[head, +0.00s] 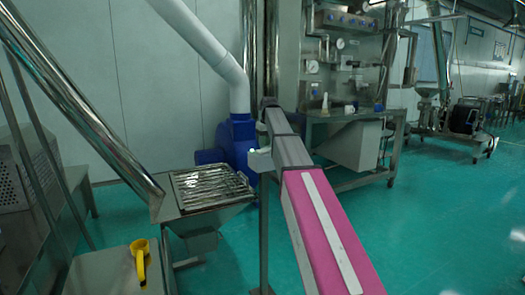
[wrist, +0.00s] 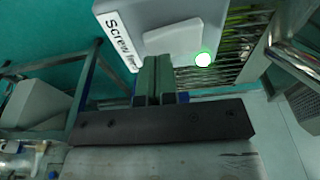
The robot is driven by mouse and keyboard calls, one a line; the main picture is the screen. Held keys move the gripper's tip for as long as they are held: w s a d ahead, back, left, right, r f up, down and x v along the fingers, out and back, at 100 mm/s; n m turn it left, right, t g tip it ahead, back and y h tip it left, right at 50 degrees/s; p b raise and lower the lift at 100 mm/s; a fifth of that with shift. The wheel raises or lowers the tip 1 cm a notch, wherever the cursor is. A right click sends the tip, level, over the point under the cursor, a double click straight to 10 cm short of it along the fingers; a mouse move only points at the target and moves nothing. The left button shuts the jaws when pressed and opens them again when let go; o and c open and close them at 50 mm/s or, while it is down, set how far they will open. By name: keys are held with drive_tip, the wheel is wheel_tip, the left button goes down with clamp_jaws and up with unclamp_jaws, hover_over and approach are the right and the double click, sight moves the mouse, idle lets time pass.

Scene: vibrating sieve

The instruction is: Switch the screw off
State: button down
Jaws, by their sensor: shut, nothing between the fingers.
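In the wrist view a pale grey control box (wrist: 145,14) carries a label reading "Screw" and part of another word. On its face is a light rectangular rocker or plate (wrist: 175,40), and beside it a round lamp (wrist: 203,60) glows white-green. My gripper (wrist: 160,60) is shut and empty. Its fingertips overlap the lower edge of the plate in the picture; I cannot tell whether they touch it. In the head view a small part of the box (head: 261,161) shows left of my arm, which hides the rest.
A slotted metal grate (head: 208,187) tops a hopper left of the box's thin post (head: 264,235). A slanted steel tube (head: 80,105) and a yellow scoop (head: 140,260) stand further left. A blue machine (head: 233,140) is behind. Open green floor (head: 430,220) lies to the right.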

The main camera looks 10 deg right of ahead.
sight(266, 148)
drive_tip(key=shift+f, duration=0.75)
idle(0.5)
drive_tip(key=shift+r, duration=3.5)
